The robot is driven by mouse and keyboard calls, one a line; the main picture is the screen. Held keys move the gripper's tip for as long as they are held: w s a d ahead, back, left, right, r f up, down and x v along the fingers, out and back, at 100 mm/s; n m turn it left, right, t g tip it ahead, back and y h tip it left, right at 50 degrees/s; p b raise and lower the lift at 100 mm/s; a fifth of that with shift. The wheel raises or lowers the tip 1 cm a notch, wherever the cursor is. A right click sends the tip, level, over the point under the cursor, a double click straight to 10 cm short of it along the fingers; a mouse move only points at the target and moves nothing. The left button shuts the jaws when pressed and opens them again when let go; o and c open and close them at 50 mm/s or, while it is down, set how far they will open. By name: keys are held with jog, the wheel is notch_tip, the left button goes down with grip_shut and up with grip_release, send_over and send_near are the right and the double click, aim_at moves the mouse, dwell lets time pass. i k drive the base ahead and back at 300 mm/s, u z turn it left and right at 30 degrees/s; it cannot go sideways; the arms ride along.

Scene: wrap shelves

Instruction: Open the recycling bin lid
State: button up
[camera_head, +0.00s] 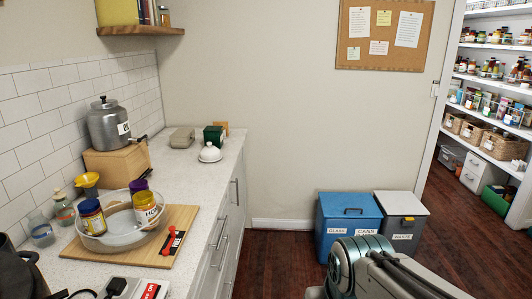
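The recycling bin (347,222) is blue and stands on the floor against the back wall, right of the counter's far end. Its front carries white labels that read GLASS and CANS. Its blue lid (349,203) is down and has a dark handle (353,211) near the front edge. Part of my arm shows at the bottom of the view, in front of the bin, and hides its lower right part. My gripper is not in view.
A grey waste bin (403,222) stands close beside the blue bin on its right. The counter (207,185) runs along the left with drawers below. The dark wooden floor (279,265) is clear left of the bin. A doorway to stocked shelves (487,95) opens at right.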

aim_at(341, 205)
jog(key=z, duration=0.1)
jog(key=i, duration=1.55)
jog(key=z, duration=0.5)
jog(key=i, duration=1.9)
jog(key=z, duration=0.35)
